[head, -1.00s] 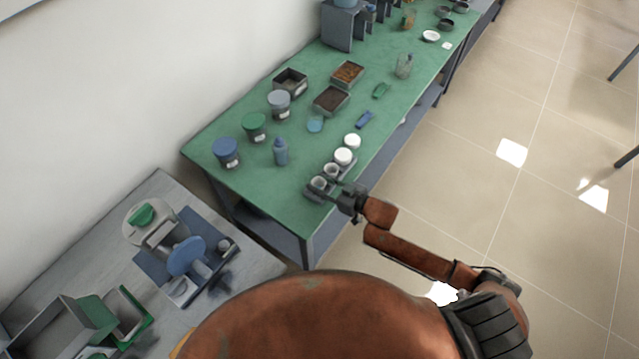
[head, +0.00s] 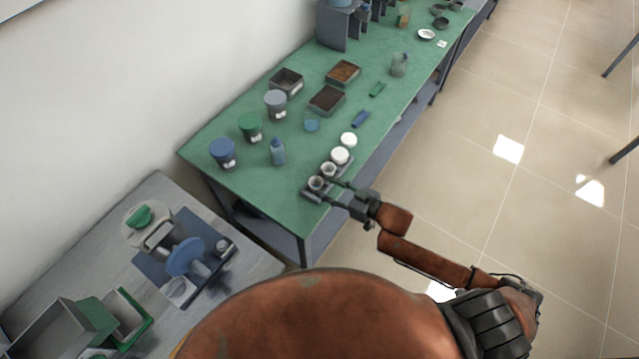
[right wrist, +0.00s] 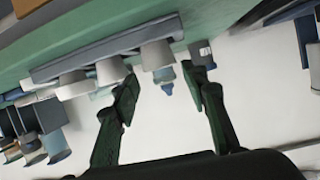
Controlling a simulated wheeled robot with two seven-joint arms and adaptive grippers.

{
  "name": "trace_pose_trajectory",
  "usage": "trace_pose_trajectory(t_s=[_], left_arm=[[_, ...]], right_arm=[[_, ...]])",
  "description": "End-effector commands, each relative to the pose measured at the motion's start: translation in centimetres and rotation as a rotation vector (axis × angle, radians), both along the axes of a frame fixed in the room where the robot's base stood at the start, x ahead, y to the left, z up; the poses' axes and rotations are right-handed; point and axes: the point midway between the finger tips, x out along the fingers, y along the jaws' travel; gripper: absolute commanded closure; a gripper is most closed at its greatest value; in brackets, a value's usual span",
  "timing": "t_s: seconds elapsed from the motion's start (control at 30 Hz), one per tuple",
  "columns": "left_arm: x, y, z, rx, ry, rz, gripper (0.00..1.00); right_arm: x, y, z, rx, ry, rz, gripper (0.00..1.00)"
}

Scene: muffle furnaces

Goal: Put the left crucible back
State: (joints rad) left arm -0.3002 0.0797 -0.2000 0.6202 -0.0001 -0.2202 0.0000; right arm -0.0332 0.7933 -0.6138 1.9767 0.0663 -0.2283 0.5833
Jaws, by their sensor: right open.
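The left crucible (head: 316,183) is a small pale cup standing in the near end of a grey rack (head: 311,196) at the green table's front edge. In the right wrist view the end crucible (right wrist: 157,54) sits in the rack (right wrist: 100,48), beyond the fingertips. A second open crucible (head: 328,170) and a white-capped one (head: 340,156) stand farther along the rack. My right gripper (head: 334,192) is open and empty beside the near end; its spread fingers (right wrist: 160,76) also show in the right wrist view. My left gripper is out of view.
A blue-grey bottle (head: 278,153) and lidded jars (head: 222,154) stand left of the rack. A grey bench (head: 80,235) with a balance-like device (head: 185,257) is at lower left. Open floor (head: 500,240) lies right.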

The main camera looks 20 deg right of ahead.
Motion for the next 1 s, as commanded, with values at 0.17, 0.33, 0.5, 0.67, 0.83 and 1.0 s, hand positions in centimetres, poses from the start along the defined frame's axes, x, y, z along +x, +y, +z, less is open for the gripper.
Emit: trace_pose_trajectory(t_s=[0.17,0.33,0.5,0.67,0.83,1.0], left_arm=[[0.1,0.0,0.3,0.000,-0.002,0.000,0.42],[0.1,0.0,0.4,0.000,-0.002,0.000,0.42],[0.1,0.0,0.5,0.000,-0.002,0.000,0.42],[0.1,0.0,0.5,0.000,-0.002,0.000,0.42],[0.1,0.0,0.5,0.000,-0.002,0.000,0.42],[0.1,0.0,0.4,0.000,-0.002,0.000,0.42]], right_arm=[[-2.9,-1.9,1.3,-0.001,0.001,0.000,0.59],[-4.4,-3.0,1.9,0.000,0.000,-0.001,0.59],[-4.9,-3.3,2.2,0.001,-0.002,0.001,0.59],[-4.9,-3.3,2.2,0.001,-0.002,0.000,0.59],[-4.1,-5.7,-1.1,-0.032,0.022,-0.055,0.59],[-4.0,-13.2,-12.5,-0.145,0.126,-0.218,0.59]])
